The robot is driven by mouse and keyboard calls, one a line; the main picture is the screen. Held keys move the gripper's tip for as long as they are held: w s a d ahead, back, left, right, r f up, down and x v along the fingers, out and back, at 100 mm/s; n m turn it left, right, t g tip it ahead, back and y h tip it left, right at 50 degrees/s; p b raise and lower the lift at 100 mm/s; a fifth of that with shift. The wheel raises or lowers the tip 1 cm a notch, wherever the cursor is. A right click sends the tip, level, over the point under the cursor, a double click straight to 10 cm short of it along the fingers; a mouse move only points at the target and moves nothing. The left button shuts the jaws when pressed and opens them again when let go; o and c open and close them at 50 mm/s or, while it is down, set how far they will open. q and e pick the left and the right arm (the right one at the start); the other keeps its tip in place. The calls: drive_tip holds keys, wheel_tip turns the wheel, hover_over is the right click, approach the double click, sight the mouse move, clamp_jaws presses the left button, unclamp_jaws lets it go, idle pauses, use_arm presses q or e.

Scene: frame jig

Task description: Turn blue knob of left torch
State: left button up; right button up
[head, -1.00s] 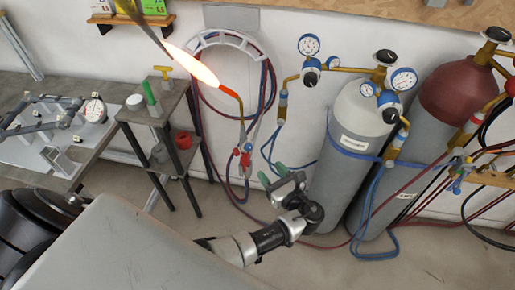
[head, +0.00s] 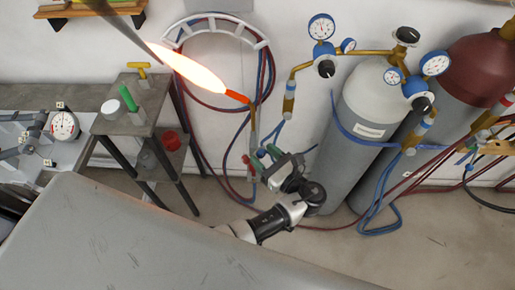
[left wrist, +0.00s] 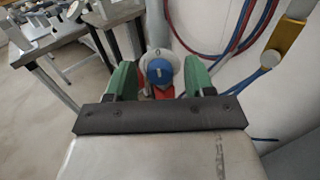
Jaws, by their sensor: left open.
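The lit left torch (head: 252,122) hangs upright at the wall, its tip glowing orange with a long flame (head: 190,68) pointing up and left. Its blue knob (head: 261,153) is partly seen by my gripper in the head view. In the left wrist view the round blue knob (left wrist: 159,71) faces the camera, with red parts behind and below it. My left gripper (head: 265,159) is open, its green fingers on either side of the knob in the wrist view, with gaps between. Whether the fingertips reach the knob's depth is unclear. My right gripper is not in view.
A small stand (head: 112,123) with green and yellow pieces is left of the torch. Grey (head: 370,140) and dark red (head: 478,62) cylinders with gauges stand to the right. Red and blue hoses hang from a wall rack (head: 240,30) and cross the floor.

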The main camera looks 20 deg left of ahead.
use_arm(q)
drive_tip(key=shift+s+d+r, duration=0.1)
drive_tip(key=shift+d, duration=0.1)
drive_tip(key=shift+c, duration=0.9)
drive_tip(key=c, duration=0.7)
drive_tip(key=shift+c, duration=0.2)
